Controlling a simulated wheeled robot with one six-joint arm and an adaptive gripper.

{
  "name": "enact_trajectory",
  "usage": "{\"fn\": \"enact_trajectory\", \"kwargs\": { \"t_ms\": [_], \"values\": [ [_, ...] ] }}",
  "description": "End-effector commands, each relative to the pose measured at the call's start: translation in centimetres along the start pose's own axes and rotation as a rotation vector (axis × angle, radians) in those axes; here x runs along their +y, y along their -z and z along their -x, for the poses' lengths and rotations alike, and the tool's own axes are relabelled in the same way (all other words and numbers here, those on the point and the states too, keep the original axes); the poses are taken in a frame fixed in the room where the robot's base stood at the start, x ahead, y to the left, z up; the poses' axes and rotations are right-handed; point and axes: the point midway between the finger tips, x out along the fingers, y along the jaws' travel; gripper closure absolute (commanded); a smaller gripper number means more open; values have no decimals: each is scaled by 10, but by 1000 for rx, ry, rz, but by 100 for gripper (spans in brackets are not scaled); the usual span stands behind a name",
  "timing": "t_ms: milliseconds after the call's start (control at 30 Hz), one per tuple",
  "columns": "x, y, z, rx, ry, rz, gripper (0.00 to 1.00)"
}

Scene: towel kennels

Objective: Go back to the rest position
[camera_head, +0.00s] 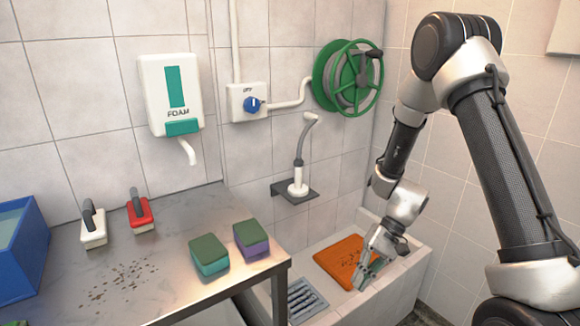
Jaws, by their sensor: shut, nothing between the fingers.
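My gripper (364,276) is at the lower right, pointing down and to the left, shut and empty. In the picture it overlaps the right part of an orange towel or mat (342,256) in the light stone basin. The orange piece is flat and has dark specks on it. I cannot tell whether the fingertips touch it or hang above it. My arm reaches down to the gripper from the upper right.
A metal table (178,262) on the left holds two sponges (209,256), two handled brushes (139,210), dark crumbs and a blue bin (20,245). A foam dispenser (172,95), dial box (248,103), hose reel (347,78) and shower holder (297,188) line the wall. The basin rim (405,275) is close.

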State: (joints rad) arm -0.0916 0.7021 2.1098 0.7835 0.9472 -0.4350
Motion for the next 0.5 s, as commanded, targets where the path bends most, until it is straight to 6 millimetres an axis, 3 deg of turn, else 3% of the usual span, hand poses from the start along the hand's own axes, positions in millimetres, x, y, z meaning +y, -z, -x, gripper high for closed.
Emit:
{"fn": "enact_trajectory", "kwargs": {
  "t_ms": [33,200,500],
  "values": [
    [1,-17,25,19,-45,4,100],
    [17,-69,96,98,-207,9,100],
    [46,-154,194,347,-441,78,100]
  ]
}}
